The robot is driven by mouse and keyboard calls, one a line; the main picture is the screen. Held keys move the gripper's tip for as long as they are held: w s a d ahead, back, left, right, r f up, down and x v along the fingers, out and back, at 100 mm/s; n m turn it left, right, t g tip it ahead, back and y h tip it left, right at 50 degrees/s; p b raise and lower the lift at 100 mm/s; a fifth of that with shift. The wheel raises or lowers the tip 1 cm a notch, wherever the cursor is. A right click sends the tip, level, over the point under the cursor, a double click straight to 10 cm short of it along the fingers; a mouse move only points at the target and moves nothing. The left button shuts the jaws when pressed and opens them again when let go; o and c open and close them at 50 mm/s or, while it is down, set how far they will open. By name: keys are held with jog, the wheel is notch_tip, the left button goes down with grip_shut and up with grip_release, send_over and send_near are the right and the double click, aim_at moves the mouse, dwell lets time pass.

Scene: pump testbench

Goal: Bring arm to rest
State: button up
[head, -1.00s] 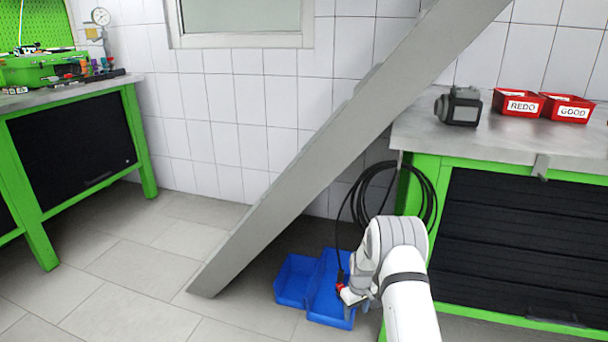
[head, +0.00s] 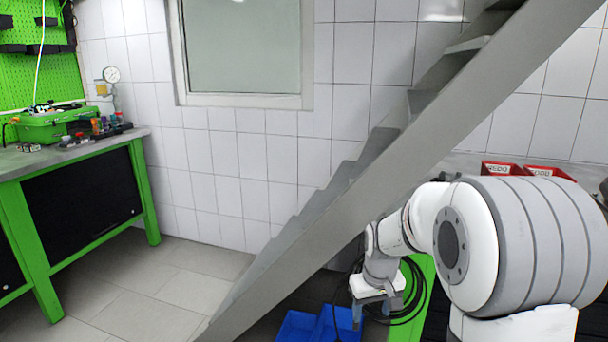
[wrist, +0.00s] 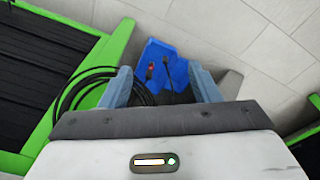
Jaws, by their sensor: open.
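My gripper (head: 372,310) hangs from my raised, folded arm in front of the right workbench, with its jaws pointing down. In the wrist view my gripper (wrist: 163,85) is open, its two grey-blue fingers wide apart with nothing held between them. Beyond the fingers, well apart from them, lie blue bins (wrist: 147,55) on the floor, with a black cable end and a small red part in them. The bins also show at the bottom of the head view (head: 298,326), partly cut off by the frame.
A grey staircase (head: 330,212) slants across the middle, close to my arm. A coiled black cable (wrist: 72,95) hangs at the green bench frame. Red boxes (head: 500,170) stand behind my arm. A green-framed bench (head: 150,195) is at left; the floor (head: 180,285) before it is clear.

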jog(key=s+r+m+t+p, duration=0.1)
jog(key=s+r+m+p, duration=0.1)
jog(key=s+r+p, duration=1.1)
jog(key=s+r, duration=0.9)
jog(key=shift+s+a, duration=0.3)
jog(key=shift+s, duration=0.05)
jog(key=shift+r, duration=0.1)
